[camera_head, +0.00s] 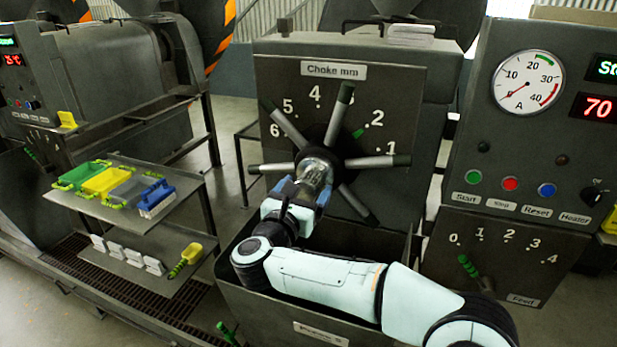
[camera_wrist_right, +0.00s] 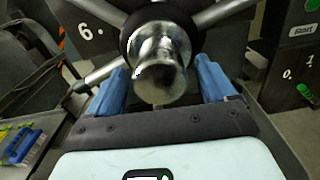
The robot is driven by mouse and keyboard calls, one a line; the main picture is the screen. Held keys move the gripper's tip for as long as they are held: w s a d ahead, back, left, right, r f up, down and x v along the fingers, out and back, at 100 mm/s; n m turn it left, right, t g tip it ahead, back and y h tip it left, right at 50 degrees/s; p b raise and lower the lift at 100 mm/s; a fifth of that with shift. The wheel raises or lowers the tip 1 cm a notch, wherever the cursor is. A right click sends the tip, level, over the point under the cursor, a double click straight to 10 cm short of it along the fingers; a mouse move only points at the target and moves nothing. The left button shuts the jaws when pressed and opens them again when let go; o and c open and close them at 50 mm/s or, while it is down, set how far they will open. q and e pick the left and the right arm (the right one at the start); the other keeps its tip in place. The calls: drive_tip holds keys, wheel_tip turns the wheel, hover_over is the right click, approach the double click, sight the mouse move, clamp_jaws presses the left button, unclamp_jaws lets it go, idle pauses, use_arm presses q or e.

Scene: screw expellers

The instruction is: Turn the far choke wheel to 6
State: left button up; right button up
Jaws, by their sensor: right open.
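The choke wheel (camera_head: 378,161) has several grey spokes around a shiny metal hub (camera_head: 315,172). It stands before a dark panel labelled "Choke mm" (camera_head: 333,70) with an arc of numbers from 1 at right to 6 at left. A green mark (camera_head: 358,132) shows near the 2; one spoke with a dark green tip covers the place of the 3. My right gripper (camera_head: 298,192) is at the hub. In the right wrist view its blue fingers stand open on either side of the hub (camera_wrist_right: 160,75); contact is unclear. My left gripper is out of view.
A control panel (camera_head: 497,147) with an ammeter, buttons and a feed lever (camera_head: 468,268) stands at right. A shelf (camera_head: 125,170) with coloured trays and brushes is at left. An open-topped bin (camera_head: 320,333) lies below my right arm.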

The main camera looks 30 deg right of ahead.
drive_tip(key=shift+p+x, duration=0.3)
drive_tip(key=shift+x, duration=1)
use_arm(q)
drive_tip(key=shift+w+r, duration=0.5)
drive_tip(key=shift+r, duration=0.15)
